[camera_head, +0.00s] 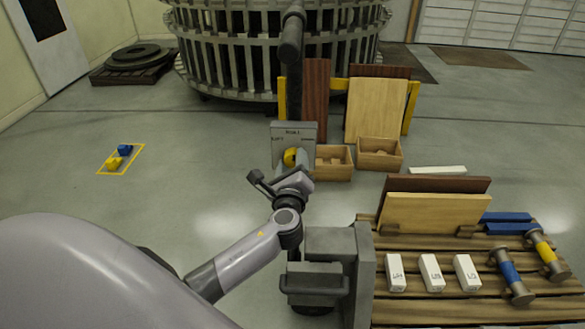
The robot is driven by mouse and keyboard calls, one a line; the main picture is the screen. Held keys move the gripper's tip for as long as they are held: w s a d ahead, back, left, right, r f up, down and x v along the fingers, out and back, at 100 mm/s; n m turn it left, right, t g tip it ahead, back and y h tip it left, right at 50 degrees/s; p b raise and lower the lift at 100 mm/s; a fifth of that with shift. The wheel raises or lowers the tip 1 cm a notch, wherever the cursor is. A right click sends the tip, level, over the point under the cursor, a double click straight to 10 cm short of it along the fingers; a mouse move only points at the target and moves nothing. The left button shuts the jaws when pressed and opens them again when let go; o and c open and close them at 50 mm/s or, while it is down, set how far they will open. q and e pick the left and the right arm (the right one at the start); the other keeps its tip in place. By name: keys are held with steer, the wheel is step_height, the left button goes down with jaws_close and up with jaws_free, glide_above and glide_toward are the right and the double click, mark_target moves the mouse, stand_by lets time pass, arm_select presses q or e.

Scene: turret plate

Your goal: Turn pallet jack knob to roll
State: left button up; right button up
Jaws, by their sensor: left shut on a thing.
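The pallet jack's grey panel (284,132) stands upright in mid-view, with small lettering along its top and left that is hard to read. A yellow knob (290,157) sits at the lower middle of the panel. My left gripper (299,168) is at the panel's lower front, shut on the knob. Its fingers and wrist hide part of the knob, so I cannot tell exactly which way it points. The dark jack handle (291,45) rises behind the panel, and the grey jack body (335,243) is below. My right gripper is not in view.
A wooden pallet (400,312) at lower right carries upright boards, white blocks and blue and yellow spools. Wooden bins (380,160) and a board rack stand behind. A large slatted round structure (225,70) is at the back. The floor at left is mostly clear around a yellow-outlined mark (103,172).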

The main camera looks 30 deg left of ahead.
arm_select(q)
steer(key=shift+n, duration=0.6)
steer(key=o, duration=1.1)
steer(key=shift+c, duration=0.2)
steer(key=v, duration=0.7)
steer(key=shift+b, duration=0.3)
steer(key=shift+s, duration=0.1)
